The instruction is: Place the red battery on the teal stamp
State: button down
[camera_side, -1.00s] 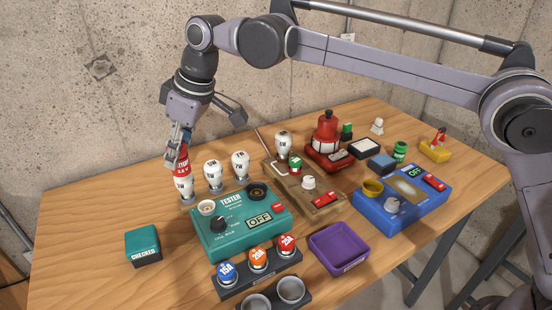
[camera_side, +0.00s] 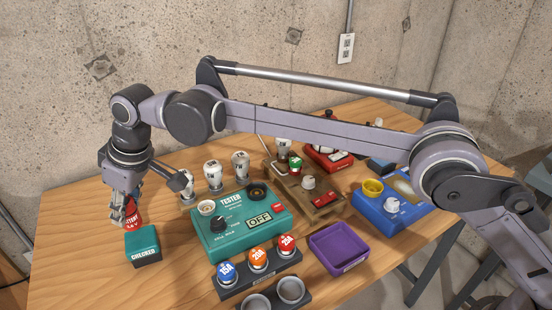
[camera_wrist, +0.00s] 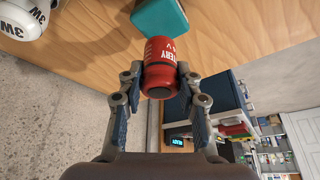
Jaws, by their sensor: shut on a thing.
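The red battery (camera_side: 134,206) is held in my gripper (camera_side: 124,208), partly hidden by the fingers in the side view. In the wrist view the battery (camera_wrist: 160,66) sits between the two fingertips (camera_wrist: 158,80), with white lettering on its side. The teal stamp (camera_side: 143,246), a block marked CHECKED, lies on the left of the table, just below the battery in the side view. The stamp (camera_wrist: 160,14) also shows at the top of the wrist view, partly behind the battery. I cannot tell the exact gap between them.
White bulbs (camera_side: 213,175) stand right of my gripper, behind the teal tester (camera_side: 225,247). A rack of coloured fuses (camera_side: 258,261) and a purple tray (camera_side: 337,249) lie nearer the front. The table around the stamp is clear.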

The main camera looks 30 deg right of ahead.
aim_at(133, 220)
jog(key=shift+f, duration=1.95)
jog(key=shift+f, duration=0.15)
jog(key=c, duration=0.9)
grip_release()
